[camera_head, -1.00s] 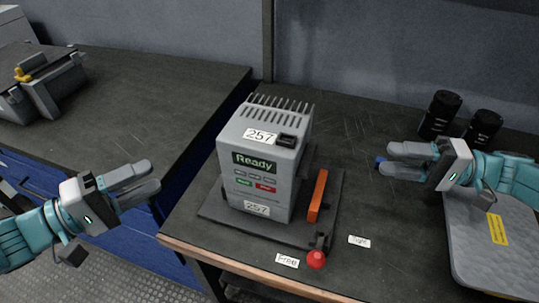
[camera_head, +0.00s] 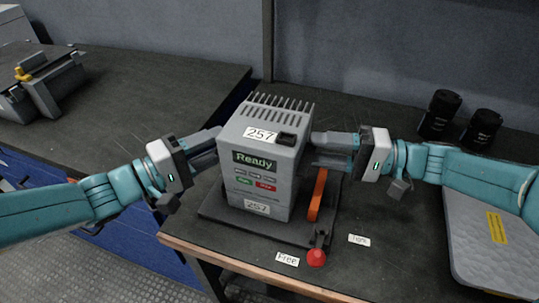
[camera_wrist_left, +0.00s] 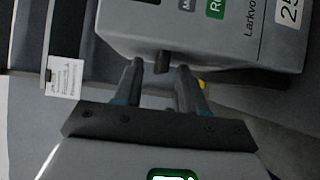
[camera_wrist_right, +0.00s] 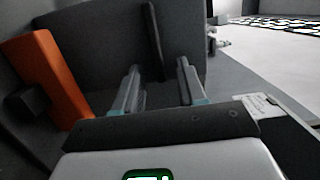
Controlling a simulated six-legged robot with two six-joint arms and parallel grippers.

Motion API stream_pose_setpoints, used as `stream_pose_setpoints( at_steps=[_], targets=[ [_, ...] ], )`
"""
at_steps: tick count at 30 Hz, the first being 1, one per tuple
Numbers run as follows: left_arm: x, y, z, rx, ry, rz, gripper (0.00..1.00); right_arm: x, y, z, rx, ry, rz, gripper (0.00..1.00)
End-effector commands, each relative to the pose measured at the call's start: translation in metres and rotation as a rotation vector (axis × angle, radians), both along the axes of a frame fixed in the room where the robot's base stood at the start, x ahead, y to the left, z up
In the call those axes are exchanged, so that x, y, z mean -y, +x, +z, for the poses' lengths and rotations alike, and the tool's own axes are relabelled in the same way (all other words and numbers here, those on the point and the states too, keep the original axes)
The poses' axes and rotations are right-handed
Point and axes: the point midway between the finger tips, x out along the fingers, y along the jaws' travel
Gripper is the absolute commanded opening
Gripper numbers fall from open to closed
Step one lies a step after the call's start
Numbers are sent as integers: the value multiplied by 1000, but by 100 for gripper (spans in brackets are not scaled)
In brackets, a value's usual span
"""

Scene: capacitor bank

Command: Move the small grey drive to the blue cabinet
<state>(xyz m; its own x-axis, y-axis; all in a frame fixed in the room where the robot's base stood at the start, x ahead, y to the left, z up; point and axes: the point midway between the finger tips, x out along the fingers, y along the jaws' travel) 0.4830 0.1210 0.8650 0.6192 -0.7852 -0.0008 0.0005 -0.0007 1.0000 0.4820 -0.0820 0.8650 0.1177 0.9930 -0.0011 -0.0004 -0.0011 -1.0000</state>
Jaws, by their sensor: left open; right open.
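The small grey drive (camera_head: 265,165) stands upright on a dark base plate (camera_head: 270,230), with "Ready" on its display and 257 labels. My left gripper (camera_head: 214,142) is open at the drive's left side; its fingers also show near the drive's edge in the left wrist view (camera_wrist_left: 160,75). My right gripper (camera_head: 318,148) is open at the drive's right side; in the right wrist view its fingers (camera_wrist_right: 156,80) straddle a dark upright strip on the drive's side. Whether either touches cannot be told. The blue cabinet (camera_head: 45,180) is at the left, under a dark top.
An orange lever (camera_head: 317,195) stands right of the drive, with a red knob (camera_head: 316,259) near "Free" and "Tight" labels. Two black cylinders (camera_head: 440,115) and a grey padded panel (camera_head: 480,240) are at the right.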

Motion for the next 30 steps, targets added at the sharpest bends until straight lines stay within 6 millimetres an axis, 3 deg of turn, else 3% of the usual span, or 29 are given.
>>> stream_pose_setpoints(
  at_steps=[4,8,30],
  targets=[
    [0,0,0,0,0,0,40,0,0,0,0,0,0,40],
    [0,0,0,0,0,0,0,0,0,0,0,0,0,0],
    [-1,0,0,0,0,0,0,1,0,0,-1,-1,-1,0]
  ],
)
